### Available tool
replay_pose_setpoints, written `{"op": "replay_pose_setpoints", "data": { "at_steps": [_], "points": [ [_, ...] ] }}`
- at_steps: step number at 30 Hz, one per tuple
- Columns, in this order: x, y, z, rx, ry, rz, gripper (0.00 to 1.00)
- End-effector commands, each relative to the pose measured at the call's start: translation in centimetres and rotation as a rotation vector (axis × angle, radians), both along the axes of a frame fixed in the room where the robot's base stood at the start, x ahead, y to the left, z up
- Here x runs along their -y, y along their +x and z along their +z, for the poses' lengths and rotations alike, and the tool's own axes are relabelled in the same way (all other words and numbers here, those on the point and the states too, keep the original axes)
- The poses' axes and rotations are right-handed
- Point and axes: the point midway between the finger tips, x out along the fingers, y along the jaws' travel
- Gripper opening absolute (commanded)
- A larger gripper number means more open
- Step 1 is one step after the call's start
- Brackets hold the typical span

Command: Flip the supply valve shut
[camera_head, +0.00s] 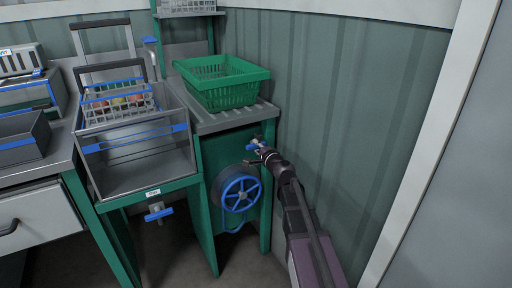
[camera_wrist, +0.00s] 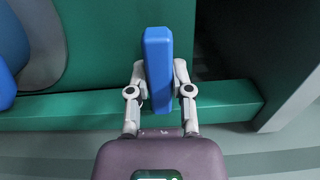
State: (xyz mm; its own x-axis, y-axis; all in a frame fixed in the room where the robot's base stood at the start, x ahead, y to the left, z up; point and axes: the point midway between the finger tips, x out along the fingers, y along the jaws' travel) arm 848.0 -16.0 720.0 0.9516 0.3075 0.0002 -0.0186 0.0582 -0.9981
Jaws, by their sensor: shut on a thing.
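A blue lever handle (camera_wrist: 158,60), which looks like the supply valve's, stands upright in the wrist view between my two fingers. My gripper (camera_wrist: 159,78) is shut on it, one grey finger against each side. In the head view, the blue lever (camera_head: 251,147) shows as a small piece at the upper right of the green stand, above the reel. My gripper (camera_head: 263,151) reaches it from the right, and the valve body is mostly hidden behind it.
A hose reel with a blue wheel (camera_head: 240,193) hangs just below left of my gripper. A green basket (camera_head: 222,84) sits on the slatted shelf above. Another blue valve handle (camera_head: 158,213) is under the clear tank (camera_head: 140,165). A corrugated wall (camera_head: 350,110) is close on the right.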

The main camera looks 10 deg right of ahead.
Motion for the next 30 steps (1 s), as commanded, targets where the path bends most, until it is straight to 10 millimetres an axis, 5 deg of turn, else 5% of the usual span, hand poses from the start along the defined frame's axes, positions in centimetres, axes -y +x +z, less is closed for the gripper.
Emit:
{"op": "replay_pose_setpoints", "data": {
  "at_steps": [14, 15, 18, 30],
  "points": [
    [-0.02, 0.13, 0.02, 0.024, -0.075, 0.000, 0.00],
    [-0.02, 0.13, 0.02, 0.024, -0.075, 0.000, 0.34],
    [-0.02, 0.12, 0.02, 0.024, -0.074, 0.000, 0.63],
    [0.00, -0.01, 0.01, 0.023, -0.072, 0.000, 0.63]
  ]
}}
